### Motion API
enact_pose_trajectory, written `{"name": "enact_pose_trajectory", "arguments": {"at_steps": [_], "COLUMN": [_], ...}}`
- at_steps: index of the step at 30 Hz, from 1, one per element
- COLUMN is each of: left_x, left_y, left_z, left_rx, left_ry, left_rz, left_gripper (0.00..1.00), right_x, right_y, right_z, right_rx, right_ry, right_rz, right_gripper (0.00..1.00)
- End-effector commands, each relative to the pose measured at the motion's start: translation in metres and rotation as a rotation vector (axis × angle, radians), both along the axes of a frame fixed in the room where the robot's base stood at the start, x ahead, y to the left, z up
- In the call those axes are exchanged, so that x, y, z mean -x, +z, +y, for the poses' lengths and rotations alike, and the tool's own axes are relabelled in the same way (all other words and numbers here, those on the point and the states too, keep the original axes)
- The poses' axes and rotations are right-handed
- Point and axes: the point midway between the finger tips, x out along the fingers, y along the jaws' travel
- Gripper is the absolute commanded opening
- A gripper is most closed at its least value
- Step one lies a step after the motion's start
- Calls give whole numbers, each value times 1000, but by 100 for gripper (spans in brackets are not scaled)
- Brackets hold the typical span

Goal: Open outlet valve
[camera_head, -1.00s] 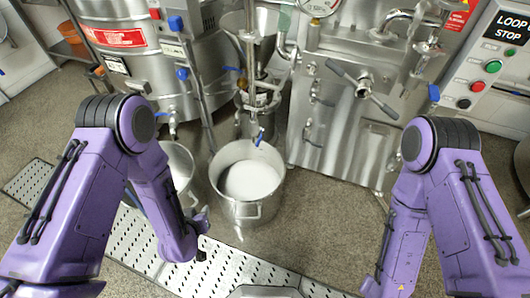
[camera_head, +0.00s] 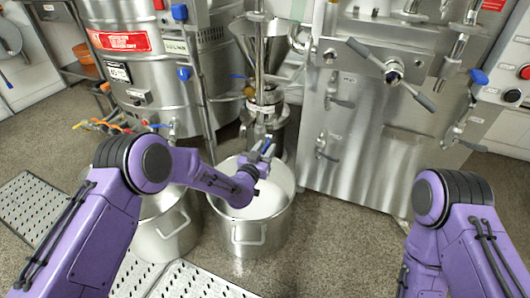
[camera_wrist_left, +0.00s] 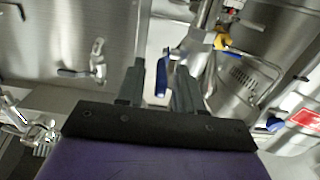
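The outlet valve's blue handle (camera_head: 266,147) hangs under the mill's outlet pipe, above the large steel pot (camera_head: 248,240) with pale contents. My left gripper (camera_head: 259,160) is over the pot, close to this handle. In the left wrist view the blue handle (camera_wrist_left: 162,76) shows between the two dark fingers of my left gripper (camera_wrist_left: 160,72). The fingers stand apart, with gaps visible on both sides of the handle. Whether the handle lies fully between the tips or just beyond them is hard to tell. My right arm is at the lower right; its gripper is out of frame.
A second steel pot (camera_head: 165,228) stands left of the large one, partly behind my left arm. A steel tank (camera_head: 130,75) with valves is behind it. A steel machine cabinet (camera_head: 350,150) with a crossbar handle (camera_head: 392,72) stands to the right. Perforated floor plates (camera_head: 30,210) lie at left.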

Motion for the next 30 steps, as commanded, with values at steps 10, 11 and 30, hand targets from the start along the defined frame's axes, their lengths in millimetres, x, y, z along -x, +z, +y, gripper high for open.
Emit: {"name": "enact_pose_trajectory", "arguments": {"at_steps": [10,11,30], "left_x": [-8,-8,-8], "left_y": [0,0,17], "left_z": [-2,-2,-2], "left_rx": [0,0,-38], "left_ry": [1,1,1], "left_rz": [2,2,115], "left_gripper": [36,26,0], "right_x": [0,0,0], "right_y": [-2,-2,35], "right_z": [0,0,0], "right_rx": [-1,-1,0], "right_ry": [0,0,0], "right_rz": [1,1,0], "right_gripper": [43,43,43]}}
